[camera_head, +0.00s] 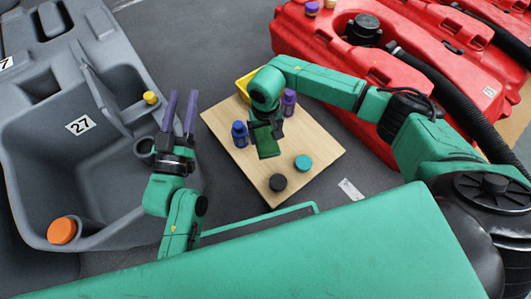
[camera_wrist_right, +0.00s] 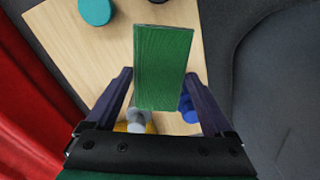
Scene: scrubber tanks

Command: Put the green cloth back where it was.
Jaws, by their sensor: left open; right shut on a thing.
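The green cloth (camera_head: 267,142) is a small dark green folded piece. My right gripper (camera_head: 273,127) is shut on it and holds it over the wooden board (camera_head: 318,150). In the right wrist view the cloth (camera_wrist_right: 163,60) stands out from between the fingers. The contact itself is partly hidden. My left gripper (camera_head: 181,112) is open and empty, fingers pointing up, beside the right edge of the grey tank (camera_head: 95,200).
On the board are a blue bottle (camera_head: 240,134), a purple-capped bottle (camera_head: 289,101), a yellow container (camera_head: 243,84), a teal lid (camera_head: 303,162) and a black lid (camera_head: 278,182). The red tank (camera_head: 400,66) with a black hose lies at right.

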